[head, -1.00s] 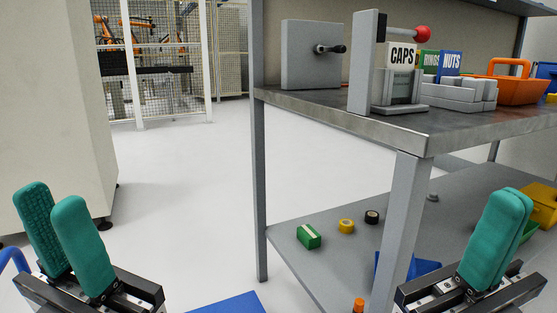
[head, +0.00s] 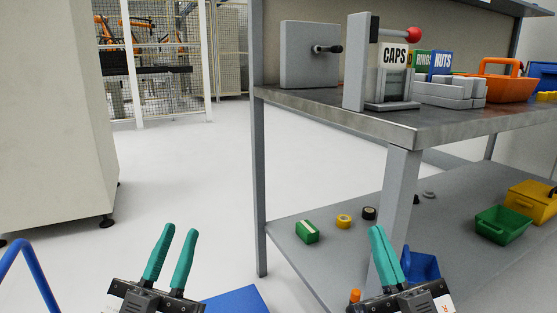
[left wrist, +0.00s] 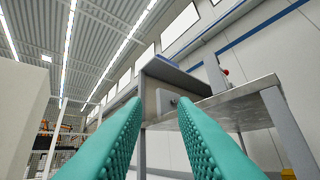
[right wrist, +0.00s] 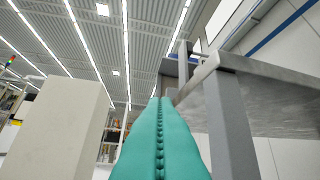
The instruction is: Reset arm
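My left gripper (head: 176,250) is low in the head view, left of the workbench. Its two green fingers stand apart with nothing between them; in the left wrist view its fingers (left wrist: 150,125) show a wide gap. My right gripper (head: 386,252) is low in the head view, in front of the bench leg. Its green fingers meet with nothing seen between them; in the right wrist view the fingers (right wrist: 160,135) lie against each other. Both grippers point upward.
The workbench (head: 330,104) on the right holds a caps dispenser (head: 390,75), a grey panel with a knob (head: 305,55) and an orange bin (head: 500,88). Its lower shelf (head: 450,215) carries a green bin (head: 500,225). A pale cabinet (head: 50,120) stands left.

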